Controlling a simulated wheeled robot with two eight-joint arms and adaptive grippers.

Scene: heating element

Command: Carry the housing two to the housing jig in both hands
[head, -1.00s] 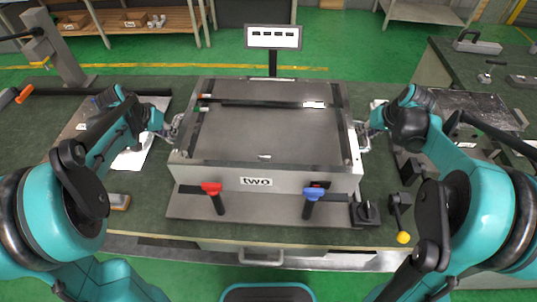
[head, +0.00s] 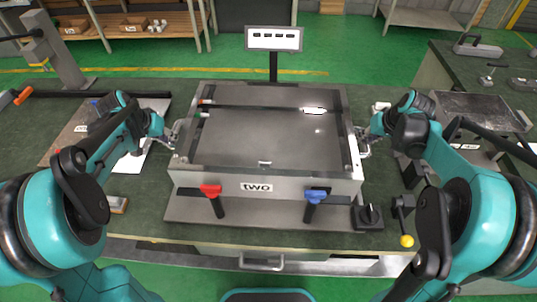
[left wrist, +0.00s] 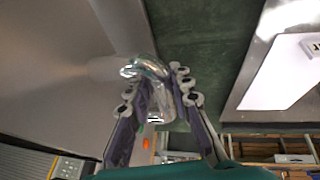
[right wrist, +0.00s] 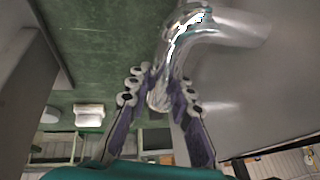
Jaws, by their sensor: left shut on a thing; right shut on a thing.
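Housing two (head: 256,187) is a wide, shallow grey metal box with a "two" label on its front wall. It appears level over a grey base plate (head: 262,214) with a red-handled clamp (head: 211,191) and a blue-handled clamp (head: 316,197) at its front, apparently the housing jig. I cannot tell whether the box touches the plate. My left gripper (head: 176,136) is shut on the left side handle, a shiny bent bar (left wrist: 146,68). My right gripper (head: 362,141) is shut on the matching right handle (right wrist: 184,38). The plate's rear is hidden under the box.
A small display (head: 273,38) stands on a post behind the box. A black knob box (head: 368,216) sits at the plate's front right, beside a yellow-tipped lever (head: 406,240). A white sheet (head: 129,160) lies left. A drawer handle (head: 262,264) shows below the table edge.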

